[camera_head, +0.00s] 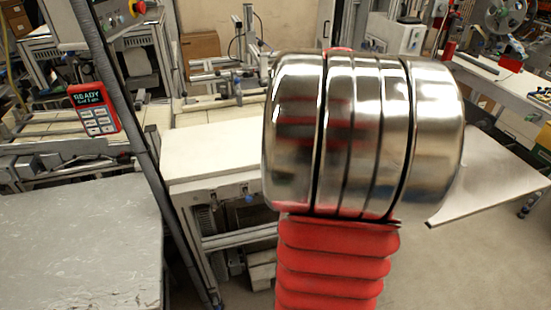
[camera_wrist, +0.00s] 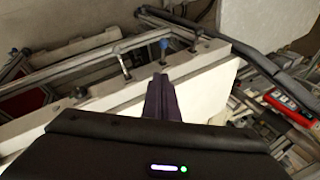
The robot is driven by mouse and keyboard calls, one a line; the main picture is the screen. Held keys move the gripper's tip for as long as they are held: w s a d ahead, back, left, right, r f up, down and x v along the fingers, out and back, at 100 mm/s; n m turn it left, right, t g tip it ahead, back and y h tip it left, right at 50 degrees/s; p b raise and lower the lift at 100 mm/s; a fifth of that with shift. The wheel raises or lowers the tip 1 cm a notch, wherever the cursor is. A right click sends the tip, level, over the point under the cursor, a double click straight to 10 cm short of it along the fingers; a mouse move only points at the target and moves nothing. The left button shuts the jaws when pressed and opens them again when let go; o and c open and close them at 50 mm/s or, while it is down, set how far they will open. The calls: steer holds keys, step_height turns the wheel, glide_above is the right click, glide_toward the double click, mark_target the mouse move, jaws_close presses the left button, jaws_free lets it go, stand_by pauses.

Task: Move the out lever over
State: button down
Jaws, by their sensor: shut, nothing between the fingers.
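In the wrist view my gripper (camera_wrist: 160,82) shows as a dark narrow pair of fingers pressed together, with nothing between them. It points at the edge of a pale bench (camera_wrist: 95,108). I cannot tell which of these, if any, is the out lever. The fingers look apart from them. In the head view my arm fills the middle and hides the gripper.
A red handheld box with a READY screen (camera_head: 94,108) hangs at the left; a red device also shows in the wrist view (camera_wrist: 290,108). A grey table (camera_head: 80,240) is at lower left. A reel (camera_head: 508,17) stands at upper right. A dark post (camera_head: 125,130) crosses the left side.

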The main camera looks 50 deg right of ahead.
glide_toward(247, 195)
step_height(247, 195, down, 2)
steer(key=w+d, duration=0.2)
steer(key=shift+s+a+f, duration=0.25)
steer(key=shift+a+f, duration=0.95)
steer(key=shift+f, duration=0.1)
